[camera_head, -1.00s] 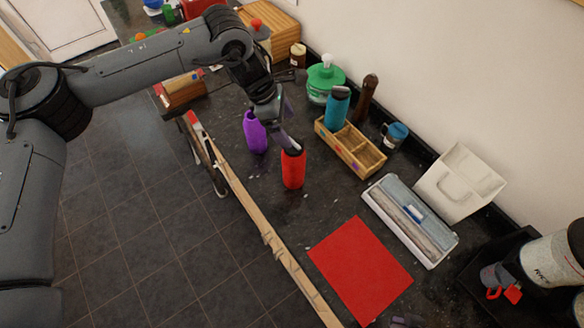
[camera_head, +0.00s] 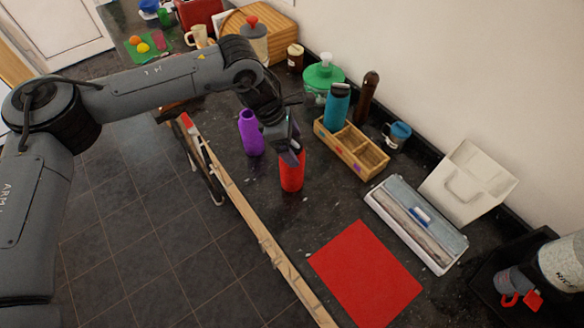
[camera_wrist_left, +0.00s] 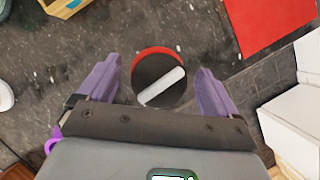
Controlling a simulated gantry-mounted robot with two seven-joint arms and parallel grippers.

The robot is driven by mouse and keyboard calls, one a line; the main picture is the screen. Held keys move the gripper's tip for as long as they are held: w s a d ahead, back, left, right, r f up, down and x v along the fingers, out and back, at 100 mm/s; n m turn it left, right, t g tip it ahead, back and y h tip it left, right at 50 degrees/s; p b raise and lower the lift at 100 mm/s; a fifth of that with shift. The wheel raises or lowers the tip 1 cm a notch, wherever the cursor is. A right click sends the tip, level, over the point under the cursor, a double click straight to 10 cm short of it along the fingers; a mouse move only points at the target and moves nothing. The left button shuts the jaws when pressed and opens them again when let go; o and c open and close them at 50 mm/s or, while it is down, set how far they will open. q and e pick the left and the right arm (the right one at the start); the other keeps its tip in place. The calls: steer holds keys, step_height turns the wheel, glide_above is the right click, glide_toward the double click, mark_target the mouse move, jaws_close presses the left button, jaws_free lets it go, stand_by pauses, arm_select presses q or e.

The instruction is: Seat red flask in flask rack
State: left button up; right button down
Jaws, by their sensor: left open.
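The red flask (camera_head: 291,176) stands upright on the dark counter, its top partly hidden by my left gripper in the head view. My left gripper (camera_head: 288,153) is open over its upper part. In the left wrist view the flask's dark lid (camera_wrist_left: 150,90) with a pale bar lies between the open purple fingers (camera_wrist_left: 158,88), with a gap on both sides. The wooden flask rack (camera_head: 364,159) is to the right of the flask. A teal flask (camera_head: 336,106) stands in its far-left compartment; the other compartments look empty. My right gripper is not in view.
A purple flask (camera_head: 250,133) stands close left of the gripper. A brown bottle (camera_head: 367,97), blue-lidded mug (camera_head: 396,134) and green-lidded jar (camera_head: 323,74) are around the rack. A red mat (camera_head: 366,272) and grey tray (camera_head: 416,222) lie nearer. The counter's wooden edge (camera_head: 248,232) is left.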

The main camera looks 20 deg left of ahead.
arm_select(q)
jaws_close()
steer(key=shift+r, duration=0.1)
stand_by(0.3)
steer(key=shift+r, duration=0.1)
